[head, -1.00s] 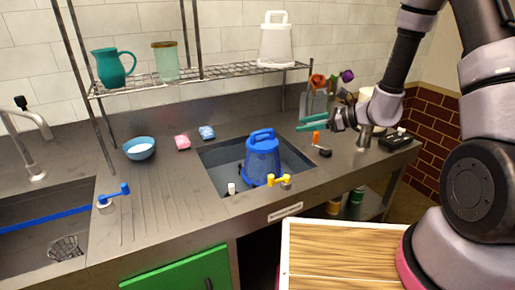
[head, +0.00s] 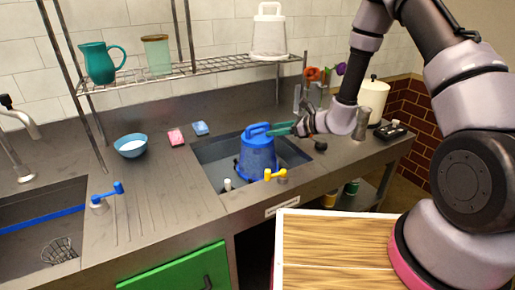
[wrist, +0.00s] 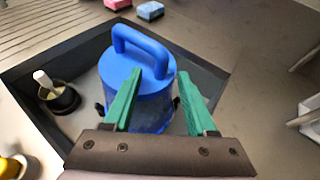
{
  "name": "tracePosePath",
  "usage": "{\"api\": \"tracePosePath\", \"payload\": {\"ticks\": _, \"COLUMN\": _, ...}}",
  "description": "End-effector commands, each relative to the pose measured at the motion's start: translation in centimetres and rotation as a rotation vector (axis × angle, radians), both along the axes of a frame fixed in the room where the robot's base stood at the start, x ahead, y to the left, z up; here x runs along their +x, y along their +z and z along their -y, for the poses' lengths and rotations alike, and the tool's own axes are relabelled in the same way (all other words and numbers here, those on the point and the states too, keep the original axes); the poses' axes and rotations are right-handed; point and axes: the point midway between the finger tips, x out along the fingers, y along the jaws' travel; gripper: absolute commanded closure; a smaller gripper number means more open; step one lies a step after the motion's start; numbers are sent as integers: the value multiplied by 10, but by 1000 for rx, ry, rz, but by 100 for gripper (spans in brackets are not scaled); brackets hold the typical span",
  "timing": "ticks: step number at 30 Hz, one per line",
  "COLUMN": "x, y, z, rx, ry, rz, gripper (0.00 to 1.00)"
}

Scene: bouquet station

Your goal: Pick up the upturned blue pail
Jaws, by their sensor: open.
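The blue pail (head: 258,158) stands upside down in the sunken basin (head: 212,152), with a looped blue handle on its upper face. In the wrist view the pail (wrist: 137,75) is just ahead of my gripper, and its handle arches at the upper left. My gripper (head: 280,129) has green fingers and is at the right side of the pail's top in the head view. In the wrist view the fingers (wrist: 160,82) are spread apart with nothing held. The left finger overlaps the pail's top near the handle's right end; the right finger lies beyond the pail's edge. Contact cannot be told.
A dark cup with a white-handled brush (wrist: 60,95) stands left of the pail. Pink (head: 176,137) and blue (head: 200,128) sponges lie behind the basin. A wire shelf (head: 180,72) hangs above the counter.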

Motion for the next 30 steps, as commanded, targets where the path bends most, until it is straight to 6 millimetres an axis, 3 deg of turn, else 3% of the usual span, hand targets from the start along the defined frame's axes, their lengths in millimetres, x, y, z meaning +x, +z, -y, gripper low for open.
{"api": "tracePosePath", "payload": {"ticks": 3, "x": 5, "y": -5, "z": -12, "rx": 1, "ry": 0, "rz": 0, "gripper": 43}}
{"api": "tracePosePath", "payload": {"ticks": 9, "x": 6, "y": -6, "z": -14, "rx": 1, "ry": -1, "rz": 1, "gripper": 43}}
{"api": "tracePosePath", "payload": {"ticks": 10, "x": 6, "y": -6, "z": -14, "rx": 1, "ry": -1, "rz": 1, "gripper": 47}}
{"api": "tracePosePath", "payload": {"ticks": 14, "x": 6, "y": -6, "z": -14, "rx": 1, "ry": 0, "rz": 0, "gripper": 96}}
{"api": "tracePosePath", "payload": {"ticks": 15, "x": 6, "y": -6, "z": -14, "rx": 1, "ry": -1, "rz": 1, "gripper": 100}}
{"api": "tracePosePath", "payload": {"ticks": 30, "x": 6, "y": -6, "z": -13, "rx": 1, "ry": 0, "rz": 0, "gripper": 100}}
